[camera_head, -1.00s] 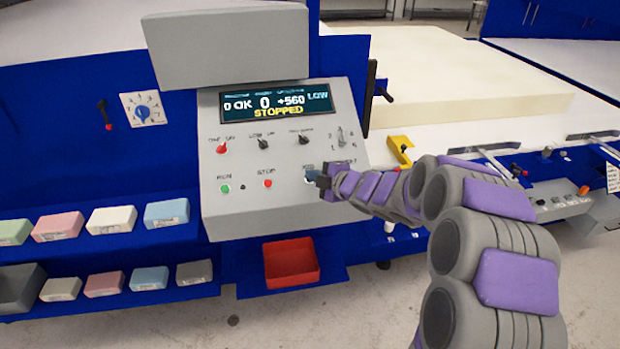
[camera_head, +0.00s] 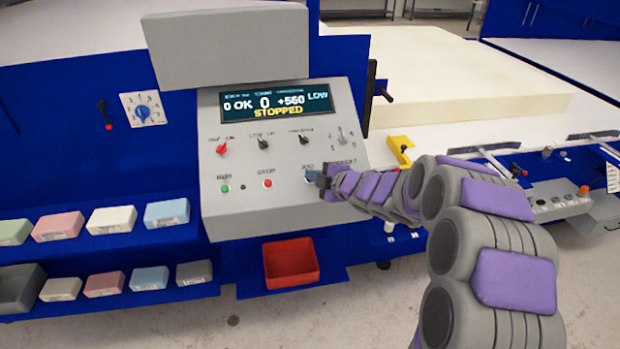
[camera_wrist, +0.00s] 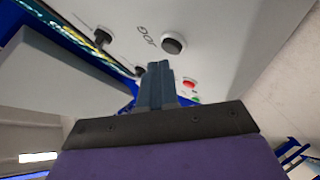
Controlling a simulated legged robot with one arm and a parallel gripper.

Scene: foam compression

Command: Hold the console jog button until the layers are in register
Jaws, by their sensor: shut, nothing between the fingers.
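The grey console (camera_head: 240,165) has a display (camera_head: 277,102) with figures including "+560", "LOW" and a yellow "STOPPED". In the wrist view the dark round jog button (camera_wrist: 173,46) stands beside its "JOG" label. My gripper (camera_wrist: 158,68) is shut and empty, its tips just below the button in that picture; I see no clear contact. In the head view my gripper (camera_head: 323,181) is at the lower right of the console face and covers most of the jog button's place. The foam block (camera_head: 450,75) lies pale and flat behind the console.
A green button (camera_head: 225,189) and a red stop button (camera_head: 268,184) sit left of my gripper. Selector knobs (camera_head: 263,144) are above. A red bin (camera_head: 290,262) is below the console. Coloured foam samples (camera_head: 112,220) fill shelves at left. A yellow bracket (camera_head: 400,150) stands to the right.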

